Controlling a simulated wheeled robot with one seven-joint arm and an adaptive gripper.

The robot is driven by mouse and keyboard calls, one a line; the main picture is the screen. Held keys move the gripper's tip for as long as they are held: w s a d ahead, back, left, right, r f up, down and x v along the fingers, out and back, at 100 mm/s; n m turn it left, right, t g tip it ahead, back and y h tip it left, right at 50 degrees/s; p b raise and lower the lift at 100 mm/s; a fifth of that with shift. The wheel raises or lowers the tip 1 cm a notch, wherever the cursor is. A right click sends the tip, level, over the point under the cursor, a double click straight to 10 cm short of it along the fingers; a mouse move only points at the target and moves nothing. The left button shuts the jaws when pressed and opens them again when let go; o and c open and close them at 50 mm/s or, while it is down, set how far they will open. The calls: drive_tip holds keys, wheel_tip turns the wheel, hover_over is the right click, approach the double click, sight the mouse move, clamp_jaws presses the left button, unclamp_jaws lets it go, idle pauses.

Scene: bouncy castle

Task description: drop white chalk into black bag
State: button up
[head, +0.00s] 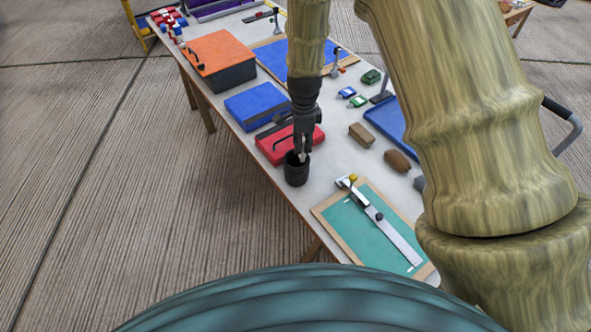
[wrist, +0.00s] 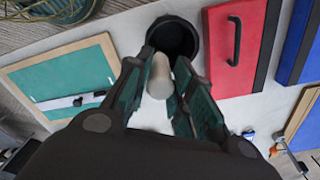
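The black bag (head: 296,174) is a dark, open-topped, round container on the white table, in front of the red case. In the wrist view the black bag (wrist: 174,27) shows its round dark opening just beyond my fingertips. My gripper (head: 302,150) points down at the bag's mouth. In the wrist view my gripper (wrist: 161,68) has its two fingers on either side of the pale white chalk (wrist: 160,77) and is shut on it. The chalk's far end overlaps the near rim of the opening in that view. The chalk's height above the rim is hard to judge.
The red case (head: 280,147) stands close behind the bag, with a blue case (head: 256,104) and an orange-topped box (head: 218,56) farther back. A green board (head: 365,238) with a ruler lies at the near side. Brown blocks (head: 361,134) lie to the right.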

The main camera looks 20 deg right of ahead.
drive_tip(key=o, duration=0.3)
drive_tip(key=shift+w+f, duration=0.25)
drive_tip(key=shift+o, duration=0.2)
drive_tip(key=shift+w+f, duration=0.2)
drive_tip(key=shift+w, duration=0.05)
drive_tip(key=shift+s+r, duration=0.3)
drive_tip(key=shift+w+r, duration=0.15)
drive_tip(key=shift+r, duration=0.35)
wheel_tip(320, 180, up, 11)
drive_tip(key=shift+f, duration=0.2)
